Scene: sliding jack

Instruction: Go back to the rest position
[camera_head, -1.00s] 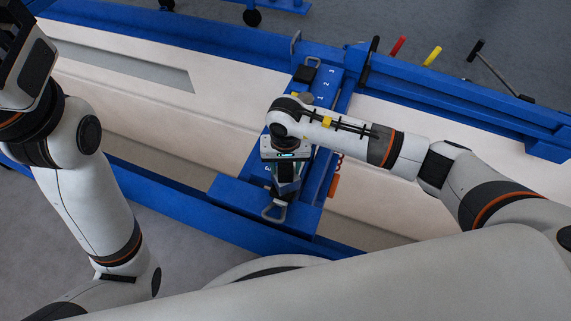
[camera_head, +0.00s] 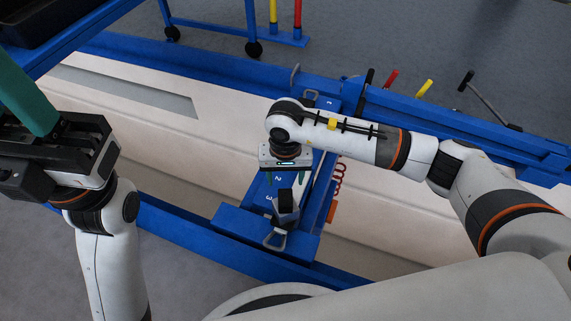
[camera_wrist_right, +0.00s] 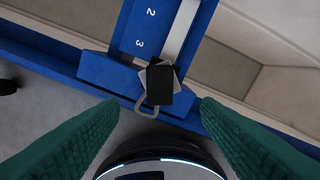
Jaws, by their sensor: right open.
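The sliding jack is a blue rail (camera_head: 262,190) marked with white numbers, lying across the bench. A black block (camera_head: 286,206) sits near its front end, beside a grey metal loop (camera_head: 275,240). My right gripper (camera_head: 285,179) is open and empty above the rail, just behind the block. In the right wrist view its green fingers are wide apart, with the black block (camera_wrist_right: 160,86) and the metal loop (camera_wrist_right: 146,110) apart from them. My left gripper (camera_head: 62,150) is raised at the left, well away from the jack. One green finger shows clearly; its opening is unclear.
A cream bench with blue edges (camera_head: 190,225) runs across the view. Red and yellow handles (camera_head: 425,88) and a black-tipped lever (camera_head: 466,80) stand at the back right. A blue wheeled frame (camera_head: 250,15) is behind. An orange piece (camera_head: 331,211) hangs beside the rail.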

